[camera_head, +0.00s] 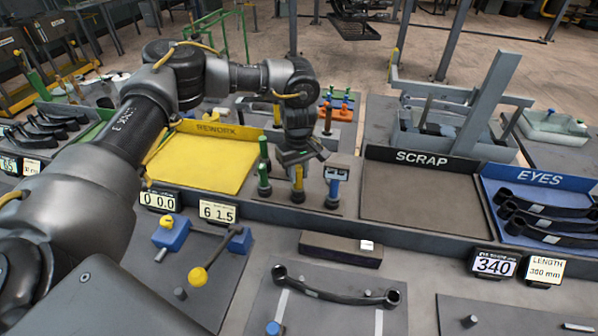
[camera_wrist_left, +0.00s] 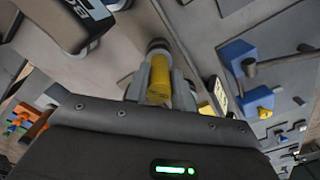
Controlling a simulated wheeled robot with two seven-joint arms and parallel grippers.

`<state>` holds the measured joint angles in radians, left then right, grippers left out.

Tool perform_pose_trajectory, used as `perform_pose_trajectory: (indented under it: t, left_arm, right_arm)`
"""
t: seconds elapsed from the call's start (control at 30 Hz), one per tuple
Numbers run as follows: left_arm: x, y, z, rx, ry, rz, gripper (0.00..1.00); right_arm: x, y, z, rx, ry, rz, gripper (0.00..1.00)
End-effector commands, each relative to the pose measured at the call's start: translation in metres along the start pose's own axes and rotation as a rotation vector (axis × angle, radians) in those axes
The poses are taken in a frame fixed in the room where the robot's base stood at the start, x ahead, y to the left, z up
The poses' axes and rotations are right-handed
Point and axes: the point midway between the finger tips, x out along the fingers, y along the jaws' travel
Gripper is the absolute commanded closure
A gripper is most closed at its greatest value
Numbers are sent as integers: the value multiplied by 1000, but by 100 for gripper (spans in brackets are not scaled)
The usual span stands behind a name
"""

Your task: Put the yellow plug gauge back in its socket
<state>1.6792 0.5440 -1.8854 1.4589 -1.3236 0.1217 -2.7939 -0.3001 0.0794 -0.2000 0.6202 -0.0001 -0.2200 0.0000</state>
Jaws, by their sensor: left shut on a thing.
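The yellow plug gauge (camera_head: 298,183) stands upright below my left gripper (camera_head: 298,158), in the row of gauges on the dark rack plate. My left gripper is shut on its handle. In the left wrist view the gauge (camera_wrist_left: 159,80) shows between the two fingers, with a dark metal end beyond them. Its lower end is at or close to the rack plate (camera_head: 316,208); I cannot tell how deep it sits, and its socket is hidden. A green gauge (camera_head: 264,172) stands to its left and a blue gauge (camera_head: 333,192) to its right. My right gripper is not in view.
A small display (camera_head: 339,168) stands close behind the blue gauge. The yellow REWORK tray (camera_head: 200,165) lies left, the empty SCRAP tray (camera_head: 420,195) right. An orange block (camera_head: 338,112) with gauges is behind. A dark bar (camera_head: 340,248) and a curved spring arm (camera_head: 335,294) lie in front.

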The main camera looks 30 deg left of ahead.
Motion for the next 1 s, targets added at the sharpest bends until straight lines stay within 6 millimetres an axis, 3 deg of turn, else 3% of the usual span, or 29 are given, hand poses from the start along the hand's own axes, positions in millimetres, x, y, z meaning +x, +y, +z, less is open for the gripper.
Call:
perform_pose_trajectory:
  t: [0.67,0.7,0.87,1.0]
  left_arm:
    - [14,0,0,0,0,1,95]
    - [13,0,0,0,0,1,73]
    - [13,0,0,0,0,1,52]
    - [13,0,0,0,0,0,50]
  right_arm:
    - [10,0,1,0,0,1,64]
    - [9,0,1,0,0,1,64]
    - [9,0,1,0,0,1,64]
    - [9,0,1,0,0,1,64]
